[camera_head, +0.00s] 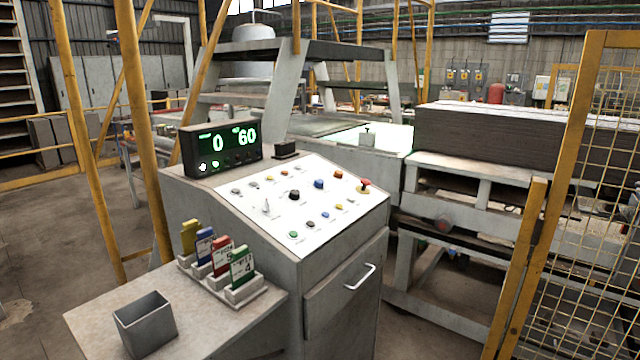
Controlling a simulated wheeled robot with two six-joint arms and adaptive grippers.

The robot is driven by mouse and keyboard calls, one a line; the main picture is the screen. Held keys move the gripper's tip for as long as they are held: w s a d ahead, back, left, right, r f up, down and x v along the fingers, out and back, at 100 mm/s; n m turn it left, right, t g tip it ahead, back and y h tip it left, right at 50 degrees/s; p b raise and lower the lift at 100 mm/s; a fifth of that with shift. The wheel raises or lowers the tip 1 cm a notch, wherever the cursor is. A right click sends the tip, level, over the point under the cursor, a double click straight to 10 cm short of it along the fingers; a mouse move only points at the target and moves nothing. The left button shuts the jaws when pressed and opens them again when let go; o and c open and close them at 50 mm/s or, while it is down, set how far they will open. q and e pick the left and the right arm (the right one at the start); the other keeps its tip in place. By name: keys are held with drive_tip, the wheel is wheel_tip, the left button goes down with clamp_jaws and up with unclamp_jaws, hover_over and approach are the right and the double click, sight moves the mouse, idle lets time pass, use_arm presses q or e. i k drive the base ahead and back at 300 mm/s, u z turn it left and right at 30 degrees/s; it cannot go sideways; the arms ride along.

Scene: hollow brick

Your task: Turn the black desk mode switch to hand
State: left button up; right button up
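The control desk (330,262) stands in the middle of the view, with a sloped white panel (276,221) on top. A larger black knob (294,195) sits near the panel's middle and looks like the black mode switch. Its pointer direction and labels are too small to read. A smaller dark knob (310,224) sits in the row nearer the front edge. Neither of my grippers shows in the head view, and nothing touches the panel.
Around the knob are a blue button (319,184), a red mushroom button (365,185), a grey lever (266,206) and several small coloured buttons. A display (221,147) reads 0 and 60. A card rack (225,285) and grey bin (146,323) stand left-front. A yellow mesh fence (580,190) is right.

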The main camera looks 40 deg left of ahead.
sight(294, 195)
drive_tip(key=u, duration=0.45)
drive_tip(key=i, duration=0.85)
drive_tip(key=u, duration=0.75)
